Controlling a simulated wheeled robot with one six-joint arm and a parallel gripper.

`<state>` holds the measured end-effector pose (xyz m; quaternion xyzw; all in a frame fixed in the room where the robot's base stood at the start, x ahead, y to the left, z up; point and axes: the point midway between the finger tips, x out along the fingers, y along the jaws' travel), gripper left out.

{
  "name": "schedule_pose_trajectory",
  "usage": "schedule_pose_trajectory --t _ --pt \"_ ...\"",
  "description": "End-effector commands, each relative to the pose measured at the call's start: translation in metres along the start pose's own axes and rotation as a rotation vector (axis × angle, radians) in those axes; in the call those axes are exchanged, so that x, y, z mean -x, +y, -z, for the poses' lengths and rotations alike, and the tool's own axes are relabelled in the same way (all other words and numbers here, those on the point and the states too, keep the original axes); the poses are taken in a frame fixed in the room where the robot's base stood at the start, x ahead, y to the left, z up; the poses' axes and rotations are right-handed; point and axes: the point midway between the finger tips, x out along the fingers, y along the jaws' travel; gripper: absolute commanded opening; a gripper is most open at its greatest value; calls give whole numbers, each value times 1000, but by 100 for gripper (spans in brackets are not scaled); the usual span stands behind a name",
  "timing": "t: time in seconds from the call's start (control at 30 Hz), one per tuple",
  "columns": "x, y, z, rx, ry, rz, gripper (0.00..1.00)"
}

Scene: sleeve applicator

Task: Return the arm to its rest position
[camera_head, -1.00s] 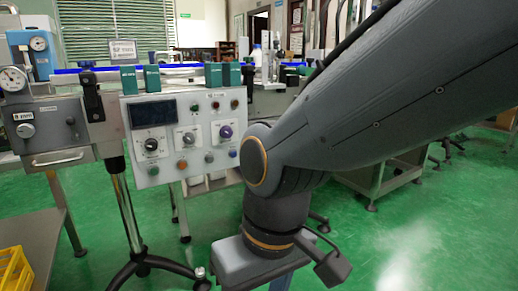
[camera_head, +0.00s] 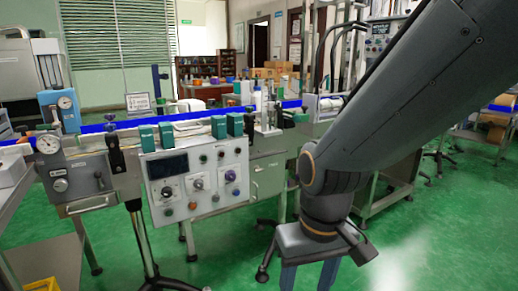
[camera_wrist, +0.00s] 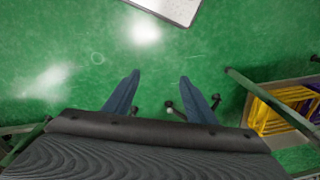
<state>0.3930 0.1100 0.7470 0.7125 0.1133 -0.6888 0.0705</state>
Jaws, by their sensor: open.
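My gripper (camera_wrist: 160,88) shows in the wrist view with its two blue-grey fingers spread wide apart and nothing between them. It hangs over the green floor. In the head view my gripper (camera_head: 308,278) points down at the lower middle, its fingertips cut off by the bottom edge. My arm comes in from the upper right. The sleeve applicator (camera_head: 195,178), with its control panel of knobs and a dark display, stands to the left of my gripper and apart from it.
A blue-edged conveyor (camera_head: 90,128) runs across behind the panel. A yellow crate (camera_head: 38,284) is at the lower left; a yellow crate also shows in the wrist view (camera_wrist: 268,118). Tripod stand legs (camera_head: 160,284) reach the floor near the machine. Green floor (camera_head: 440,240) is clear at the right.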

Motion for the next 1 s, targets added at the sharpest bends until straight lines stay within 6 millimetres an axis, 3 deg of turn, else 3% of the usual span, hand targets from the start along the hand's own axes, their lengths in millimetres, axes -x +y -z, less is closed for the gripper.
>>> schedule_pose_trajectory --t 0.03,0.6,0.8,1.0 --pt "18 6 -4 -22 -3 -4 51" --pt "121 73 -35 -219 -27 -48 51" --pt "140 87 -44 -260 -32 -55 51" --pt "142 91 -45 -269 -33 -57 51"
